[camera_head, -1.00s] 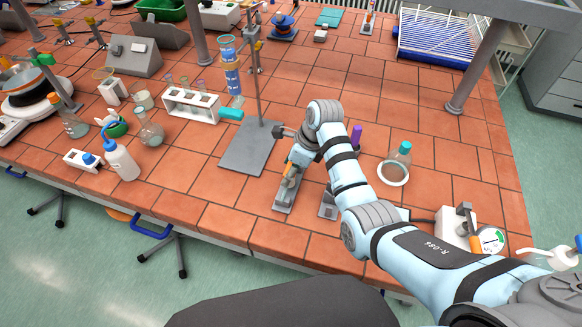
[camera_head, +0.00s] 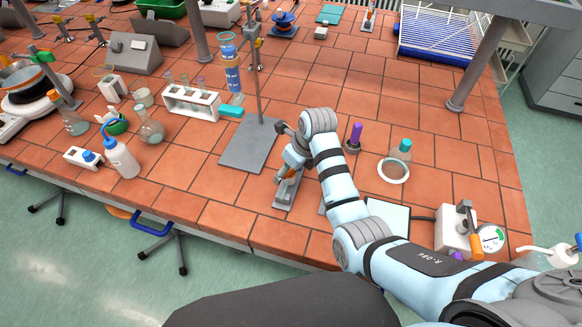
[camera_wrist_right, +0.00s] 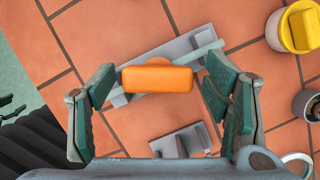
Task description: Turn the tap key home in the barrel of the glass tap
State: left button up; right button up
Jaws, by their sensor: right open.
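The orange tap key (camera_wrist_right: 157,78) shows in the right wrist view with its flat handle lying across the pale glass tap (camera_wrist_right: 206,51). How deep it sits in the barrel is hidden under the handle. The tap lies on a long grey holder (camera_wrist_right: 179,46); this holder also shows in the head view (camera_head: 285,196). My right gripper (camera_wrist_right: 160,88) is open, with its fingers apart on either side of the key and a gap on both sides. In the head view, my right gripper (camera_head: 294,163) is over the holder, partly hidden by its own wrist. My left gripper is not in view.
A grey slotted block (camera_wrist_right: 182,143) stands near the tap holder. A retort stand base (camera_head: 250,146) is behind it to the left. A purple-topped item (camera_head: 356,133), a bottle (camera_head: 401,150) and a gauge (camera_head: 491,238) are to the right. The tiled bench between is clear.

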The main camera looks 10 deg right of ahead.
jog(key=o, duration=0.3)
jog(key=shift+w, duration=0.1)
jog(key=shift+w+a+n, duration=0.1)
jog(key=shift+n, duration=0.2)
jog(key=n+g+y, duration=0.1)
jog(key=n, duration=0.3)
jog(key=shift+n+g, duration=0.3)
jog(key=shift+n, duration=0.6)
